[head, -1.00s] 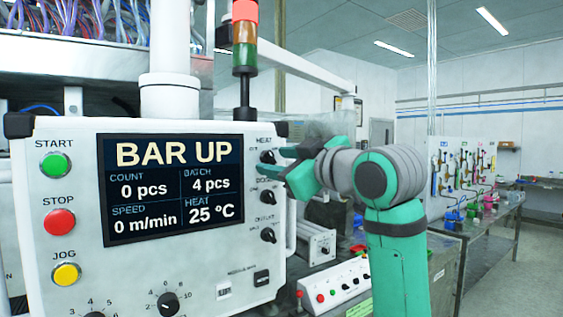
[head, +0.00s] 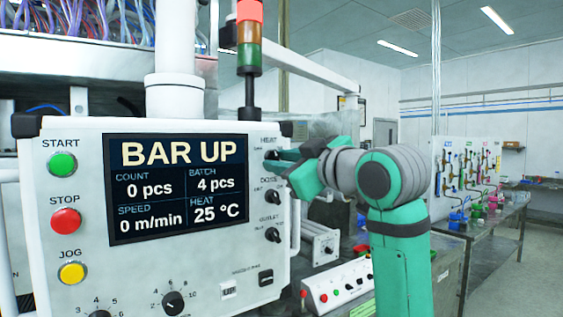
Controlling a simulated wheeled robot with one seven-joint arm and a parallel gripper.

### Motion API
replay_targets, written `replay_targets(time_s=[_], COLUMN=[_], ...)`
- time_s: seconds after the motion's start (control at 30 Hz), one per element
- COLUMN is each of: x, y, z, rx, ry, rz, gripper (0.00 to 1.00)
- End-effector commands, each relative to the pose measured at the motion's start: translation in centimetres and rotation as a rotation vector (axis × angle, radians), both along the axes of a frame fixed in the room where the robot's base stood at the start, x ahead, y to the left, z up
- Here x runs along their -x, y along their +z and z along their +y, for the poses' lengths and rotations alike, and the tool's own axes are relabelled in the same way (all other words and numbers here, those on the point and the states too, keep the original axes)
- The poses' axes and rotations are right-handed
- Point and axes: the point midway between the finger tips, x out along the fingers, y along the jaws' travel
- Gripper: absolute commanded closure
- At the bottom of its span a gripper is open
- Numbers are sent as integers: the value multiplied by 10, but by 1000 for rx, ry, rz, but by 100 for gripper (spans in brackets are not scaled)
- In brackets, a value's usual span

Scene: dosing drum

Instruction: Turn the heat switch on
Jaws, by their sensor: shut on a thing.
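The white control panel (head: 85,140) fills the left half of the head view. The heat switch (head: 271,155) is the top black knob in the column at the panel's right side, under the label HEAT. My green gripper (head: 277,160) reaches in from the right and is shut on the heat switch. Its fingers partly hide the knob, so I cannot tell its exact angle. The display (head: 178,188) reads BAR UP and Heat 25 °C.
Below the heat switch are the dose switch (head: 273,196) and another black switch (head: 273,235). Green, red and yellow buttons line the panel's left side. A signal tower (head: 249,40) stands above the panel. A small control box (head: 340,287) sits lower right.

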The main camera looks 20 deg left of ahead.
Motion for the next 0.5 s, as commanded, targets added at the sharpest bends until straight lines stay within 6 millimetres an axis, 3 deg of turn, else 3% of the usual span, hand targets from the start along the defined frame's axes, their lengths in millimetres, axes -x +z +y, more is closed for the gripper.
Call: replay_targets(time_s=[0.5], x=[3], y=[-1], z=[3], rx=[-182], ry=[6], rz=[234], gripper=[98])
